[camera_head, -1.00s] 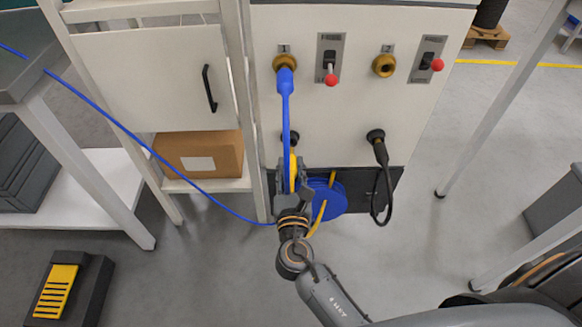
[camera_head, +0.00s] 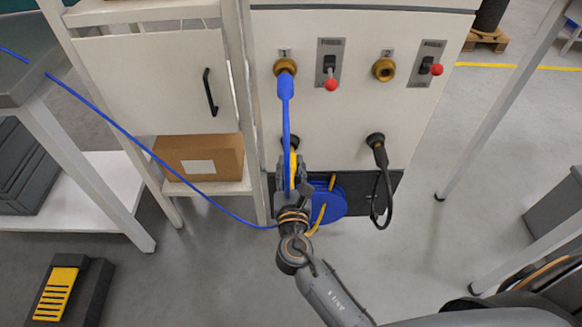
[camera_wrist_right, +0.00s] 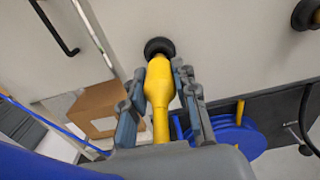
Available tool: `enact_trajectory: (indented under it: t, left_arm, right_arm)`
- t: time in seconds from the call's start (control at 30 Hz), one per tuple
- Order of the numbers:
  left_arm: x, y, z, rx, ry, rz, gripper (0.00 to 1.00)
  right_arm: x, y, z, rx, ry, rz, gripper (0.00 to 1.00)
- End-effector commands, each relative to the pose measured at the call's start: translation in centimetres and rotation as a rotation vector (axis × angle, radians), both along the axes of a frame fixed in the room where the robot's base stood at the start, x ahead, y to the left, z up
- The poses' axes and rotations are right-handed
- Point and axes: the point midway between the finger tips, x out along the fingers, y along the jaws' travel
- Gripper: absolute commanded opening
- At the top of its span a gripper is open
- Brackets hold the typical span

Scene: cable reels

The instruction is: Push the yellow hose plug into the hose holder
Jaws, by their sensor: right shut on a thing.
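The yellow hose plug (camera_wrist_right: 159,82) is between the fingers of my right gripper (camera_wrist_right: 158,95), which is shut on it. In the right wrist view its front end meets the black round hose holder (camera_wrist_right: 159,47) on the white panel; how deep it sits cannot be told. In the head view my right gripper (camera_head: 292,175) is low at the panel, and the yellow plug (camera_head: 293,163) shows partly behind a blue hose. The holder (camera_head: 291,140) is partly hidden there too. My left gripper is not in view.
A blue plug (camera_head: 286,86) sits on the left brass fitting, its hose hanging over my gripper. A blue reel (camera_head: 329,203) stands right of the gripper. A black plug (camera_head: 377,145) is in another holder. A cardboard box (camera_head: 199,157) lies on the shelf. Red-tipped levers (camera_head: 331,84) are above.

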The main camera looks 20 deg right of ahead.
Motion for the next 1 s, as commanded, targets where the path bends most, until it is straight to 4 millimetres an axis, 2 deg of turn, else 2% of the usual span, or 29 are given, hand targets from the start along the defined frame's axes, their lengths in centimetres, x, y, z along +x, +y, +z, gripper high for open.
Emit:
enact_trajectory:
  t: [1.0]
  left_arm:
    - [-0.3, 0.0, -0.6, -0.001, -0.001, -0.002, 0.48]
  right_arm:
    - [1.7, -0.5, 0.0, 0.0, -0.001, 0.0, 0.0]
